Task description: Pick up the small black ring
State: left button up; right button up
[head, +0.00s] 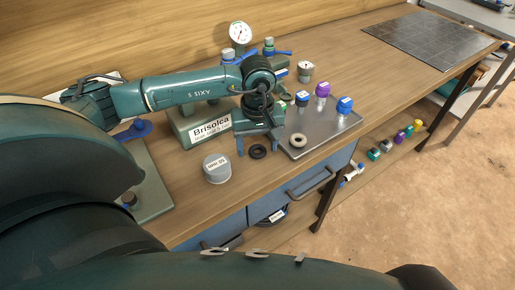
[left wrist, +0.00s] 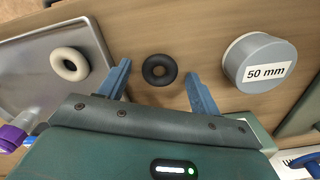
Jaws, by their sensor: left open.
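The small black ring (head: 258,152) lies flat on the wooden bench top, left of the metal tray. In the left wrist view the black ring (left wrist: 160,70) sits between and slightly beyond the two blue fingertips. My left gripper (head: 257,150) is open and empty, pointing down at the ring, with its fingers on either side. In the left wrist view my left gripper (left wrist: 158,76) shows a clear gap between each finger and the ring. My right gripper does not show.
A cream ring (head: 298,140) lies on the metal tray (head: 322,142) with several coloured caps. A grey 50 mm cap (left wrist: 262,62) stands close to the ring on the other side. The Brisolca manifold (head: 190,132) stands behind. The bench's front edge is near the ring.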

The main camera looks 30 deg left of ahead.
pick_arm(q)
jog(key=shift+f, duration=0.1)
jog(key=shift+c, duration=0.2)
jog(key=c, duration=1)
